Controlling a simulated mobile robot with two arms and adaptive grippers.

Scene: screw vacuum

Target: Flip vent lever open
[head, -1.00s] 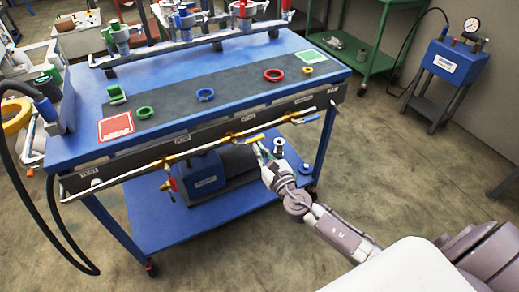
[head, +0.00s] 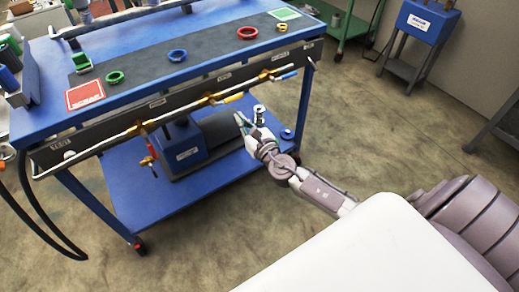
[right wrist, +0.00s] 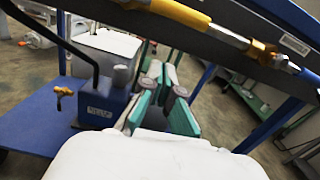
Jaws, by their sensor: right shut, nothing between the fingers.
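A metal pipe (head: 105,146) runs along the front of the blue workbench and carries several brass valves. Their levers are red (head: 147,160), yellow (head: 233,98) and blue (head: 290,75); the labels are too small for me to tell surely which is the vent. The yellow lever (right wrist: 180,12) and the blue lever (right wrist: 308,73) show at the top and right of the right wrist view; both lie roughly along the pipe. My right gripper (head: 240,119) is shut and empty, just below the yellow lever and apart from it. Its green-padded fingers (right wrist: 165,95) point forward under the bench edge. My left gripper is not in view.
A blue pump box (head: 186,150) stands on the lower shelf (head: 125,185) behind the pipe. Coloured rings, including a red one (head: 247,34), lie on the bench top. A bench leg (head: 303,105) stands right of my gripper. The floor in front is clear.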

